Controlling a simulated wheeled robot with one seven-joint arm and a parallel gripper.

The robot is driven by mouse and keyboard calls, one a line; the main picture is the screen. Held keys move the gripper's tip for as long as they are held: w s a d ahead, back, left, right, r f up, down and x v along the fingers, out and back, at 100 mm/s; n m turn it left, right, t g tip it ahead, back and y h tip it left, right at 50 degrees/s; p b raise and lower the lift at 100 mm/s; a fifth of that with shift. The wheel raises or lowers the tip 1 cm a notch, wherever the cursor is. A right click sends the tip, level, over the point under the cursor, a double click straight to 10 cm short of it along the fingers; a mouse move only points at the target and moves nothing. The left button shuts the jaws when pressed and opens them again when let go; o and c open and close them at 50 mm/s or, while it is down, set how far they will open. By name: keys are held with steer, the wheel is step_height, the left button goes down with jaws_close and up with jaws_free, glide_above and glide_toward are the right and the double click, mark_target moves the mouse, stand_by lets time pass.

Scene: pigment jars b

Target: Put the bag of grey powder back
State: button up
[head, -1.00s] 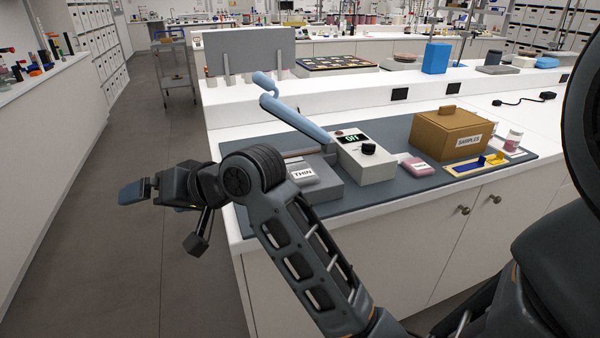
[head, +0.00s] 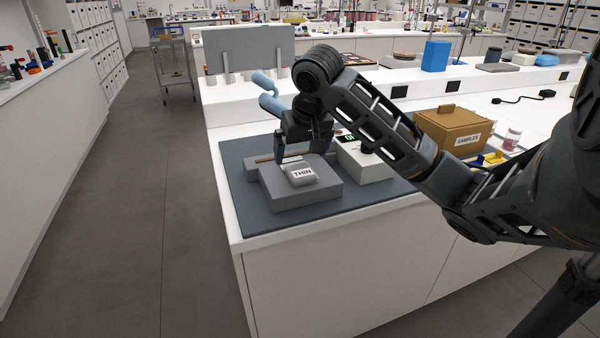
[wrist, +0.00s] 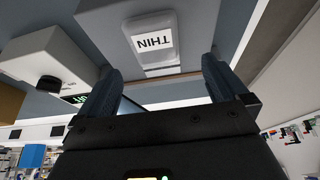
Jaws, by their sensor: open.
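My gripper (head: 301,158) is open and empty, pointing down just behind and above the bag. In the wrist view the bag (wrist: 154,42) lies ahead of the two spread fingers (wrist: 162,70), between their lines and apart from both.
The device's blue lever (head: 265,85) stands raised behind my gripper. Its white control box (head: 362,168) is close on the right. A brown SAMPLES box (head: 440,133), a pink-filled jar (head: 513,138) and a yellow tray (head: 493,158) stand farther right, partly behind my arm.

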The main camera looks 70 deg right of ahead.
mark_target(300, 169)
steer(key=x, duration=0.3)
steer(key=p+x, duration=0.1)
steer(key=x, duration=0.1)
steer(key=shift+s+d, duration=0.1)
steer(key=shift+s, duration=0.3)
steer(key=shift+w+d+f, duration=0.1)
steer(key=shift+w+f, duration=0.05)
steer(key=shift+f, duration=0.3)
steer(key=c, duration=1.2)
steer(key=shift+o, duration=0.2)
